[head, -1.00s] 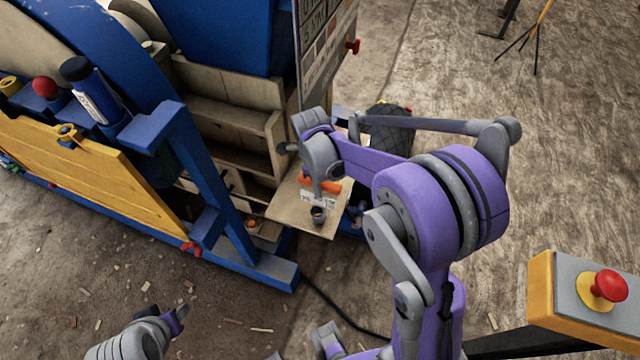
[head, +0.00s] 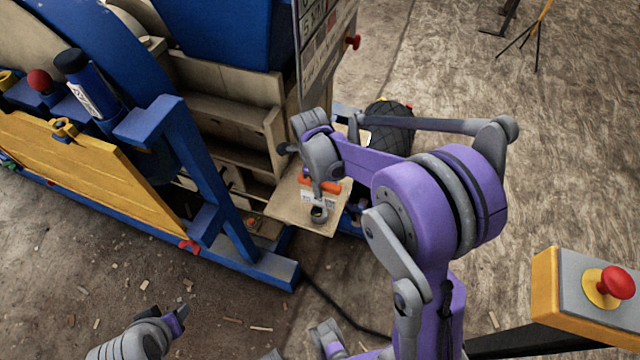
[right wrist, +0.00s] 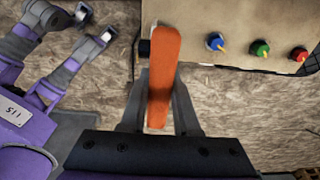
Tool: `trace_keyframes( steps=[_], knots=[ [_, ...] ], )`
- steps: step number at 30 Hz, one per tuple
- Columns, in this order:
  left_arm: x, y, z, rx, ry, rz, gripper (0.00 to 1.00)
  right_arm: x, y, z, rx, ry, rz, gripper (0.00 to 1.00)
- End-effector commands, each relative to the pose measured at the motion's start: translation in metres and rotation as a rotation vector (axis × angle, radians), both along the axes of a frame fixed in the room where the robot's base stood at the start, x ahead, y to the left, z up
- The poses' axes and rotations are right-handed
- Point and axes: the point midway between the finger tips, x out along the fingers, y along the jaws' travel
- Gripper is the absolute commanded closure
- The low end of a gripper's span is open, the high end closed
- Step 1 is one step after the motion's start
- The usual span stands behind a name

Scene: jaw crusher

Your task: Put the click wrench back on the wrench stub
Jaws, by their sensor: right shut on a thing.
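My right gripper (head: 322,186) is shut on the orange handle of the click wrench (head: 322,186), over the beige shelf plate (head: 287,208). The orange handle (right wrist: 163,75) lies between the two grey fingers in the right wrist view. The wrench's grey ring end (head: 318,214) shows in front of the gripper, at the wrench stub's place on the plate. I cannot tell whether the ring is around the stub or just above it; the stub is largely hidden.
The blue machine frame (head: 190,160) stands left of the plate. In the right wrist view, blue (right wrist: 215,42), green (right wrist: 260,48) and red (right wrist: 298,54) knobs sit on the beige panel. A red stop button (head: 617,281) is at lower right. Open floor lies to the right.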

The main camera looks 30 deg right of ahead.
Motion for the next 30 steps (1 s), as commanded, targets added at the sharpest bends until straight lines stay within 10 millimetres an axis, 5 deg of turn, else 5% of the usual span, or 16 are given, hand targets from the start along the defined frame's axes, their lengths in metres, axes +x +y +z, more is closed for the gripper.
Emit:
trace_keyframes(
  steps=[15,16,21,30],
  knots=[
    [-0.0012,0.0,-0.0059,0.0,0.002,0.0,0.5,0.0002,0.0001,-0.007,0.0,0.0,0.0,1.0],
    [-0.0012,0.0,-0.0059,0.0,0.002,0.0,0.5,0.0002,0.0001,-0.007,0.0,0.0,0.0,0.67],
    [-0.0012,0.0,-0.0059,0.0,0.002,0.0,0.5,0.0002,0.0001,-0.0071,0.0,0.0,0.0,0.36],
    [-0.0012,0.0,-0.0059,0.0,0.002,0.0,0.5,0.0004,0.0001,-0.0066,0.0,0.0,0.0,0.35]
  ],
)
